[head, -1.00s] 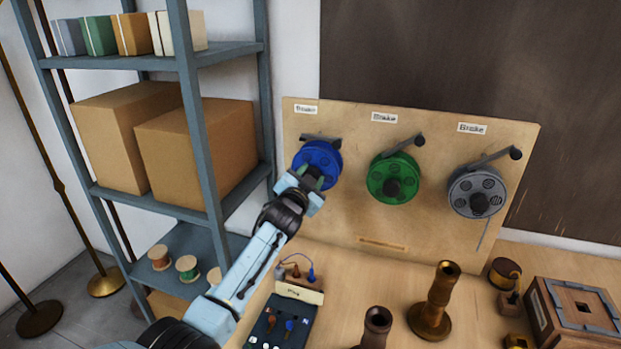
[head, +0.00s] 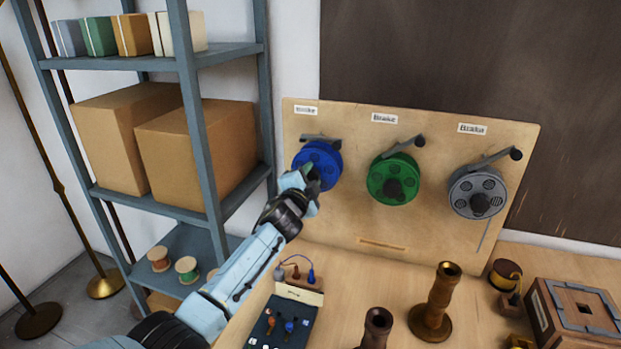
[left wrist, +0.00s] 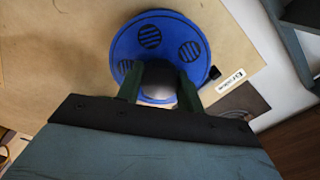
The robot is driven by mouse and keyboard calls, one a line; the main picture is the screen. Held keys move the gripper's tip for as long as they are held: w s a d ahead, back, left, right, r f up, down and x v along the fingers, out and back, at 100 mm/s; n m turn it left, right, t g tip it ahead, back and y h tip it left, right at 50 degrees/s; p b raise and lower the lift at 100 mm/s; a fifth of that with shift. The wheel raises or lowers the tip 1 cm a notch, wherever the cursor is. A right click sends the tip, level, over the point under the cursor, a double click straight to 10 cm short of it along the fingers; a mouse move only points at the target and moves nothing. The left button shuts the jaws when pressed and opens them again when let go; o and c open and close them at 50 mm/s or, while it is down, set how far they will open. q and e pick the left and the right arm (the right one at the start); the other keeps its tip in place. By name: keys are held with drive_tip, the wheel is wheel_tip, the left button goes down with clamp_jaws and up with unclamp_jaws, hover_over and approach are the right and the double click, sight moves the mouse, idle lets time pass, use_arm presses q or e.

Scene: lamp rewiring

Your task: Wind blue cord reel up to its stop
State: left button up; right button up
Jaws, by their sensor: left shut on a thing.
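The blue cord reel (head: 322,160) is mounted on the upright wooden board (head: 345,215) at its left end, under a brake label. It also shows in the left wrist view (left wrist: 160,40), with striped round patches on its face. My left gripper (head: 312,178) is at the reel's front, its fingers (left wrist: 160,85) shut on the reel's dark central knob (left wrist: 162,78). The gripper hides the lower left of the reel in the head view. The blue reel's brake lever (head: 318,138) shows just above it. My right gripper is not in view.
A green reel (head: 378,182) and a grey reel (head: 462,190) with levers sit to the right on the board. A shelf rack (head: 196,120) with boxes stands close at left. Brass lamp parts (head: 437,300) stand on the bench below.

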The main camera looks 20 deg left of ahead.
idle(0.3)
use_arm(q)
drive_tip(key=o, duration=1)
drive_tip(key=shift+s, duration=0.6)
drive_tip(key=s, duration=1.2)
drive_tip(key=shift+a+p, duration=0.25)
drive_tip(key=shift+p, duration=0.05)
drive_tip(key=shift+s, duration=0.1)
